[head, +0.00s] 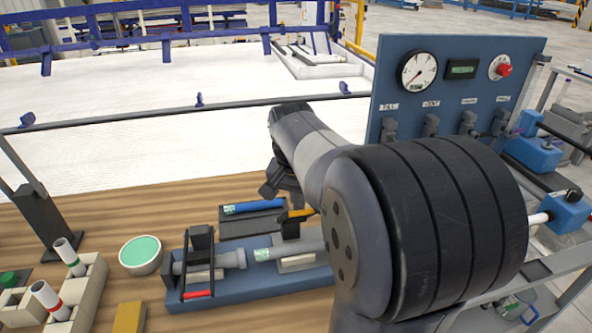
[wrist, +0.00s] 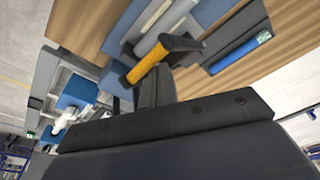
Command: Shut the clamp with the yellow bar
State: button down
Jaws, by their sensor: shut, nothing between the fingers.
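The yellow bar (head: 300,213) belongs to the right-hand clamp (head: 290,228) on a blue base plate. In the wrist view the yellow bar (wrist: 148,68) lies slantwise, with a dark end piece at its upper right. My gripper (head: 268,192) is shut and empty, above and behind the clamp. In the wrist view the gripper's fingers (wrist: 155,88) point towards the bar and partly overlap it; I cannot tell whether they touch it. My arm hides the right side of the clamp area in the head view. How far the clamp is closed is unclear.
A second clamp with a red bar (head: 197,294) stands left on the blue base plate (head: 240,291). A blue pipe (head: 253,207) lies on a dark tray behind. A bowl (head: 140,256) and pipe rack (head: 88,283) are left. A gauge panel (head: 455,85) stands right.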

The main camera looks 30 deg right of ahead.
jog(key=shift+s+a+f+b, duration=0.15)
jog(key=shift+s+f+b, duration=0.2)
jog(key=shift+s, duration=0.15)
jog(key=shift+s+a+f+b, duration=0.15)
jog(key=shift+s+f+b, duration=0.2)
jog(key=shift+s, duration=0.15)
jog(key=shift+f, duration=0.1)
jog(key=shift+s+a+f+b, duration=0.2)
jog(key=shift+s+f+b, duration=0.6)
jog(key=shift+s+a+f+b, duration=0.1)
jog(key=shift+s+f+b, duration=0.3)
jog(key=shift+f, duration=0.15)
jog(key=shift+s+a+f+b, duration=0.1)
jog(key=shift+s+f+b, duration=0.25)
jog(key=shift+f, duration=0.15)
